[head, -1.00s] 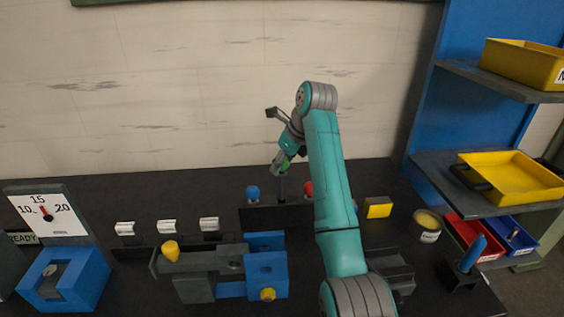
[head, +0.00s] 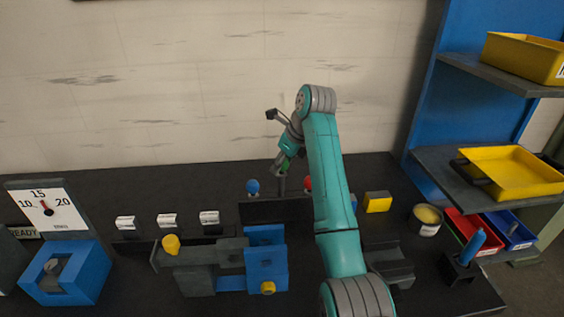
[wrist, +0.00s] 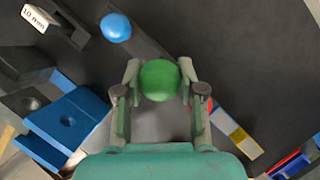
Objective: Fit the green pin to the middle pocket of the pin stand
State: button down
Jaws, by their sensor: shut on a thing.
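The green pin shows in the wrist view as a round green head (wrist: 160,80) between the fingers of my gripper (wrist: 160,88), which is shut on it. In the head view my gripper (head: 284,165) is over the middle of the dark pin stand (head: 262,212). A dark shank (head: 281,186) hangs below the fingers, down to the stand's top. I cannot tell whether its tip is inside the middle pocket, which is hidden. A blue-headed pin (head: 252,187) stands left of it and a red-headed one (head: 308,184) right, partly behind my arm.
A blue and grey fixture with yellow knobs (head: 265,265) is in front of the stand. Several white-labelled blocks (head: 167,221) are to the left. A yellow block (head: 377,202), a tin (head: 427,219) and a blue peg in a holder (head: 471,249) are to the right.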

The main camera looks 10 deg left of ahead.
aim_at(284, 181)
jog(key=shift+f, duration=3.6)
jog(key=c, duration=0.6)
grip_release()
jog(key=shift+f, duration=0.1)
jog(key=v, duration=0.7)
jog(key=shift+s+r, duration=0.1)
jog(key=shift+r, duration=0.2)
jog(key=shift+d, duration=0.1)
